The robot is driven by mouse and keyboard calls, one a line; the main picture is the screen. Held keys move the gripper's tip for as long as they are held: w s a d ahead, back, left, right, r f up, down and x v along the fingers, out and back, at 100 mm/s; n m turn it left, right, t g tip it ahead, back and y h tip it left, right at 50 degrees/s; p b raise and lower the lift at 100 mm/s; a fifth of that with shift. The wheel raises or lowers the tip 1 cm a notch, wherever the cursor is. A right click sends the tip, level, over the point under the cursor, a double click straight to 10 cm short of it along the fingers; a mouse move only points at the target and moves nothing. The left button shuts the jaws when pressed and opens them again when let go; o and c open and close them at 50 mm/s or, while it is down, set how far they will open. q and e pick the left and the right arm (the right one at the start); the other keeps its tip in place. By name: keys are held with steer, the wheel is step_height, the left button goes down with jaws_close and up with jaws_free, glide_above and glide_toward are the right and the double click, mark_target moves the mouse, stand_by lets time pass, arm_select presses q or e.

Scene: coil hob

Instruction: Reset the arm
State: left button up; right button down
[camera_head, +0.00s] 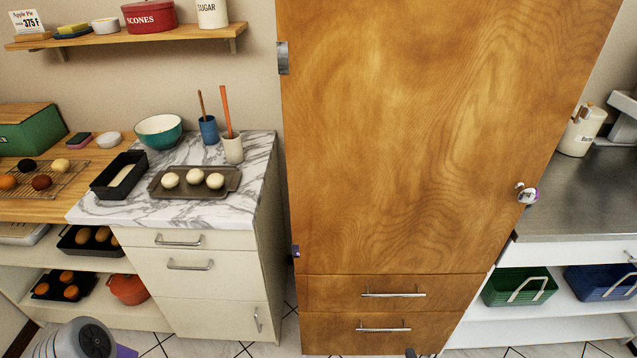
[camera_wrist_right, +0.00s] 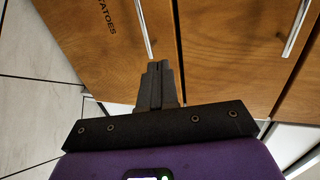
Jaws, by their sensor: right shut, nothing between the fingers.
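My right gripper shows in the right wrist view (camera_wrist_right: 158,68) with its two dark fingers together and nothing between them. It points at brown wooden fronts with metal bar handles, and I cannot tell its exact distance from them. In the head view only a small dark tip of the right gripper (camera_head: 410,353) shows at the bottom edge, in front of the lower drawer (camera_head: 330,330) of the tall wooden cabinet (camera_head: 400,150). A grey and purple part of my left arm shows at the bottom left; the left gripper itself is out of view.
A marble-topped counter (camera_head: 240,200) on the left holds a tray of pale dough balls (camera_head: 205,195) and a black loaf tin (camera_head: 105,190). A steel counter (camera_head: 580,200) stands right, above green (camera_head: 510,290) and blue baskets (camera_head: 600,285). Bar handles stick out from the cabinet drawers.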

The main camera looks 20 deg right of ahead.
steer(key=w+a+r+n+g+y+p, duration=0.15)
steer(key=a+n+y, duration=0.25)
steer(key=a, duration=0.6)
steer(key=w+a+r+n+g+y+p, duration=0.1)
steer(key=w+a+r+n+g+y, duration=0.25)
steer(key=a, duration=0.55)
steer(key=s+a+r+n+g+p, duration=0.3)
steer(key=s+a+r+n+g, duration=0.5)
steer(key=s+a+n, duration=0.3)
steer(key=s+a+r, duration=0.1)
steer(key=s, duration=0.2)
steer(key=shift+a+y, duration=0.3)
steer(key=shift+y, duration=0.05)
steer(key=shift+r, duration=0.1)
